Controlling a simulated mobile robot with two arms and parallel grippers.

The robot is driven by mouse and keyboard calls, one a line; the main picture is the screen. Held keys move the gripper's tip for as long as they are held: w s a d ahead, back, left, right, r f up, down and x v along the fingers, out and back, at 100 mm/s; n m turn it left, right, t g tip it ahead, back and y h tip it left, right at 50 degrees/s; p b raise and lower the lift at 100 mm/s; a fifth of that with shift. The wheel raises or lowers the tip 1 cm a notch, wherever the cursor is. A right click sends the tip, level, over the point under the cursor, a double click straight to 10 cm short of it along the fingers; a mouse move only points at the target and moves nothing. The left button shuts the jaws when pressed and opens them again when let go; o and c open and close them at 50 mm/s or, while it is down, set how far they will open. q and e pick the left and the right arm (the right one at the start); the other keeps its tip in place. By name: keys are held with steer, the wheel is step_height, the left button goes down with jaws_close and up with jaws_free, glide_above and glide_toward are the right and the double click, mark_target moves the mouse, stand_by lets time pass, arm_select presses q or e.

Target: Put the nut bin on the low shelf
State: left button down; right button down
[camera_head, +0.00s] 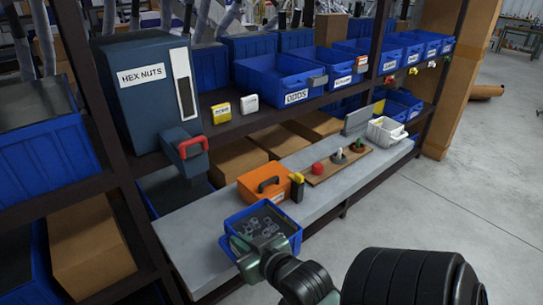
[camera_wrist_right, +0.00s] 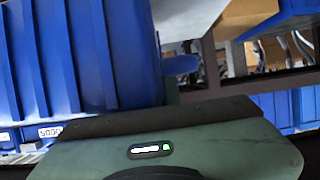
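The nut bin (camera_head: 289,222) is a small blue open bin with several grey nuts inside. It shows at the front edge of the grey low shelf (camera_head: 195,245), in front of the orange case. My right gripper (camera_head: 257,250) is closed on its near side. In the right wrist view the bin's blue wall (camera_wrist_right: 85,55) fills the upper left, right by the gripper (camera_wrist_right: 172,95). I cannot tell whether the bin's base touches the shelf. My left gripper is out of view.
An orange case (camera_head: 262,186), a wooden board (camera_head: 338,166) with small knobs and a white basket (camera_head: 386,131) stand on the low shelf. Above are a hex nut dispenser (camera_head: 145,95) with a red-handled chute and several blue bins.

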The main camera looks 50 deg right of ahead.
steer(key=shift+w, duration=0.15)
steer(key=shift+w+r+p+x, duration=0.2)
steer(key=shift+r+p+x, duration=0.35)
steer(key=shift+x, duration=2.4)
steer(key=shift+w+r+p+x, duration=0.2)
steer(key=shift+r+p+x, duration=0.3)
steer(key=shift+x, duration=2.5)
steer(key=shift+w+r+p+x, duration=0.25)
steer(key=shift+r+p+x, duration=0.25)
steer(key=shift+x, duration=2.45)
steer(key=shift+d, duration=0.15)
steer(key=c, duration=2)
jaws_free()
steer(key=shift+f, duration=0.1)
steer(key=o, duration=0.4)
